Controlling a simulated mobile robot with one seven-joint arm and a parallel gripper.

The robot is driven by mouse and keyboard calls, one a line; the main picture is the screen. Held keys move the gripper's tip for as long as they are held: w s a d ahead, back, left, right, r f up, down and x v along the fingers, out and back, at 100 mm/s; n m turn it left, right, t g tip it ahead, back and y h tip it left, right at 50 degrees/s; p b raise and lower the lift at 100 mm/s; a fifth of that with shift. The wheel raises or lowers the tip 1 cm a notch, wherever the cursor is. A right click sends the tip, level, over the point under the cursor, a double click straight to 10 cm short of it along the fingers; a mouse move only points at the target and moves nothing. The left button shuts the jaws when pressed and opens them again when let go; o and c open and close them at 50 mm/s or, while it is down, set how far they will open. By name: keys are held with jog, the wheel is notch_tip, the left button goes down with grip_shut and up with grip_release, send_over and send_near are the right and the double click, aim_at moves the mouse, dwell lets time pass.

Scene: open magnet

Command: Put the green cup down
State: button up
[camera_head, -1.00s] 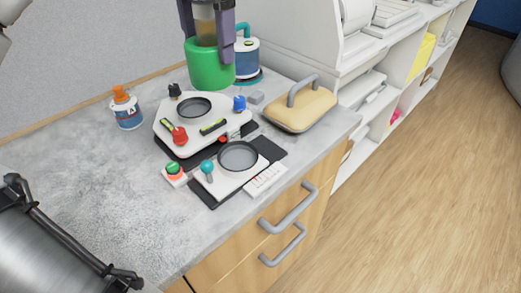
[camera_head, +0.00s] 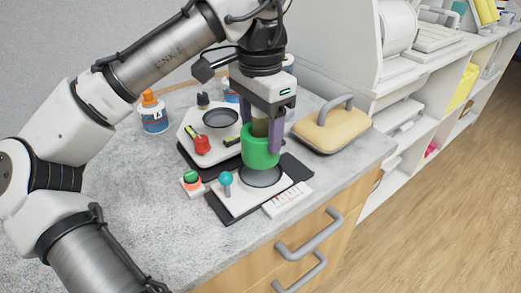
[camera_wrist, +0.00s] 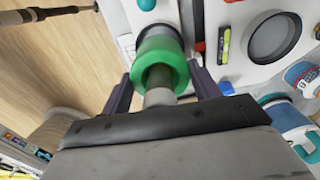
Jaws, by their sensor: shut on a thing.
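My gripper (camera_head: 262,128) points down with its purple fingers shut on the green cup (camera_head: 261,154). An olive cylindrical part (camera_head: 260,127) stands up out of the cup between the fingers. The cup is upright at the front device's dark round plate (camera_head: 262,178), over its back part. I cannot tell whether it touches the plate. The wrist view shows the green cup (camera_wrist: 176,49) between the two fingers, with the grey-green cylinder in its middle. The cup hides part of the plate.
A white device with a round plate (camera_head: 221,118) and a red knob (camera_head: 202,145) stands behind. A button box (camera_head: 191,181) and teal-topped lever (camera_head: 225,179) are close left. A tan, grey-handled block (camera_head: 330,130) is at right. Bare counter (camera_head: 130,210) lies left.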

aim_at(260, 150)
jog(key=shift+f, duration=2.35)
jog(key=shift+f, duration=0.1)
jog(key=shift+f, duration=0.25)
jog(key=o, duration=1.1)
jog(key=shift+r, duration=0.1)
notch_tip(260, 150, up, 13)
jog(key=shift+f+p, duration=0.2)
jog(key=shift+p, duration=0.4)
jog(key=shift+s+f, duration=0.1)
